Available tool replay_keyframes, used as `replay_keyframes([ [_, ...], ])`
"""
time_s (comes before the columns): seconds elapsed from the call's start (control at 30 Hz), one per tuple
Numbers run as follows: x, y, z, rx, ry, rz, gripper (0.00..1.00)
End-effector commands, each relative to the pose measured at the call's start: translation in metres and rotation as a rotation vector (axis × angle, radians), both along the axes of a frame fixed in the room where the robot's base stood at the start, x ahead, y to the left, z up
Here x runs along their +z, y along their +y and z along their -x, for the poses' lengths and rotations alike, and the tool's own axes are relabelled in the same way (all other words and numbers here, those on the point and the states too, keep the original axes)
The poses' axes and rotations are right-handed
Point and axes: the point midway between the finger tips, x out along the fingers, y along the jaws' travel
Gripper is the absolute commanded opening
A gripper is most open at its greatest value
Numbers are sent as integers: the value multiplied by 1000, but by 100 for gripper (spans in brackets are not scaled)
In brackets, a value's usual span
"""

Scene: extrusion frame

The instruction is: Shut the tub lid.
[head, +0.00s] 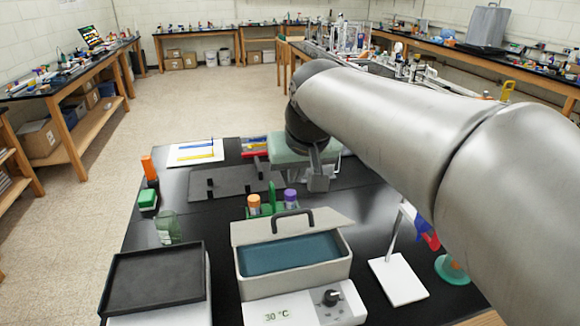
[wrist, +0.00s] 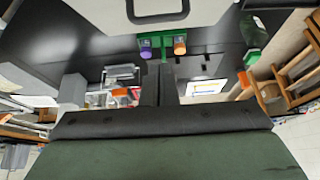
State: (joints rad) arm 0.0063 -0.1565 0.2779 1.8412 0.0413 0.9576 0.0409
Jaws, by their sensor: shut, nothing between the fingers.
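The tub (head: 295,285) is a pale water bath with blue-grey liquid and a front panel with a knob, at the near middle of the bench. Its lid (head: 318,219) stands open, tilted up along the tub's back edge, with a dark arched handle (head: 292,213) on it. The lid also shows at the top of the wrist view (wrist: 105,14), with its handle. My gripper (wrist: 160,72) is shut and empty, apart from the lid. In the head view it is beyond the tub and its fingers are hard to make out.
A green rack (wrist: 162,42) with orange-capped and purple-capped tubes stands right behind the lid. A black-topped device (head: 155,275) is left of the tub. A white-based stand (head: 398,280) is on the right. A glass beaker (head: 167,228) stands at left.

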Motion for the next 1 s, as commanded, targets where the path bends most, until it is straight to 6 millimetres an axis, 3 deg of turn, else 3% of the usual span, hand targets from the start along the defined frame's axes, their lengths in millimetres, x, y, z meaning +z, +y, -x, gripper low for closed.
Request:
replay_keyframes([
  [0.17, -34, 4, -17, 0, 5, 1, 0],
  [0.4, -64, 3, -8, 0, 2, 2, 0],
  [1.0, -80, -4, -5, -13, -21, -2, 0],
])
